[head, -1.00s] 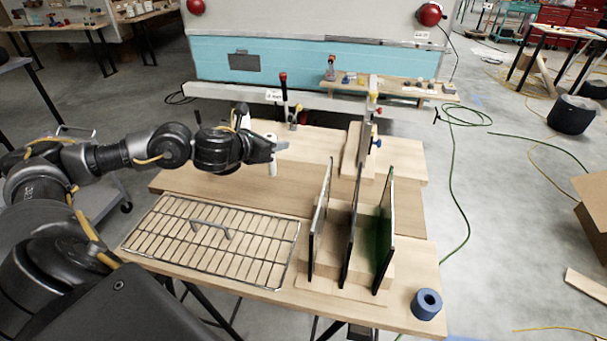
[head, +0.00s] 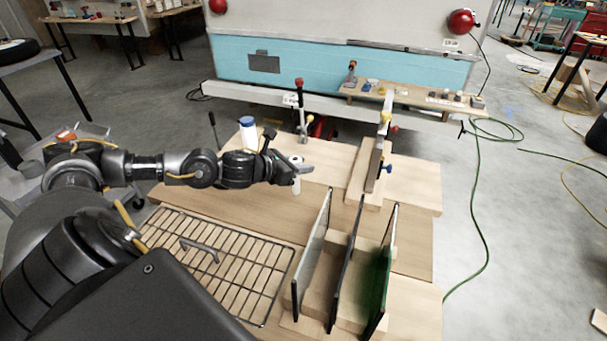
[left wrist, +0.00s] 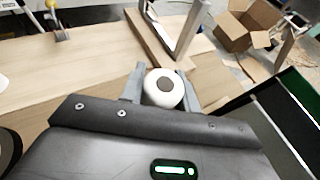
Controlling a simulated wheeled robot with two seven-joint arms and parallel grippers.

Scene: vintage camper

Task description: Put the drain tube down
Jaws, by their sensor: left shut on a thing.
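The drain tube is a short white cylinder with a dark round opening in its top. My left gripper (head: 298,172) is shut on the white tube (head: 297,187) and holds it roughly upright above the wooden table (head: 235,200). The left wrist view shows the tube's round white end (left wrist: 152,98) between the two grey fingers (left wrist: 163,90). I cannot tell whether the tube's lower end touches the wood. My right gripper is in neither view.
A wire rack (head: 262,272) lies at the table's front left. Upright dark-edged panels (head: 312,250) stand in a wooden holder at the right. A white blue-capped bottle (head: 247,133) stands behind my left arm. A clamp (head: 388,125) rises at the back right. Bare wood surrounds the tube.

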